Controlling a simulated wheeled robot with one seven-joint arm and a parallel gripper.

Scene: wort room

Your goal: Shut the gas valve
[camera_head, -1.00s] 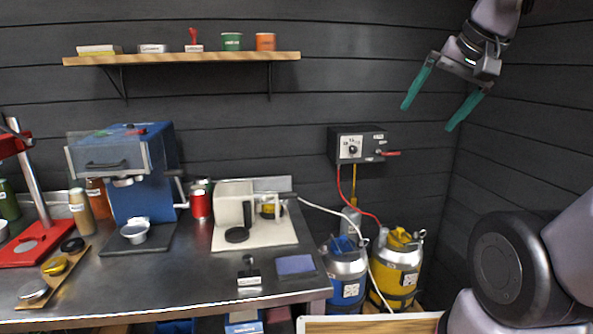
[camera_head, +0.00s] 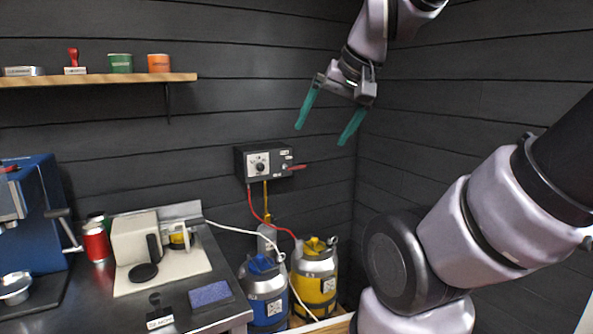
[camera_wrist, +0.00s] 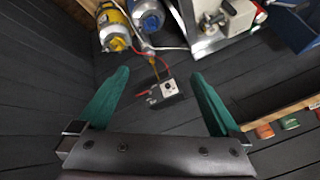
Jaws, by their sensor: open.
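A dark wall box (camera_head: 263,162) with a white dial plate hangs on the back wall. A red lever (camera_head: 296,167) sticks out sideways from its right side, and I take it to be the gas valve handle. My gripper (camera_head: 327,128) has green fingers spread wide and empty, above and to the right of the box in the head view. In the wrist view the box (camera_wrist: 164,91) and its red lever (camera_wrist: 143,93) lie ahead, between and beyond the fingers of my gripper (camera_wrist: 157,97). Neither finger appears to touch the lever.
A blue keg (camera_head: 264,291) and a yellow keg (camera_head: 315,278) stand below the box, with red and white hoses beside them. A steel counter (camera_head: 95,305) with appliances is to the left. A wooden shelf (camera_head: 100,81) holds several small items. The right wall is bare.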

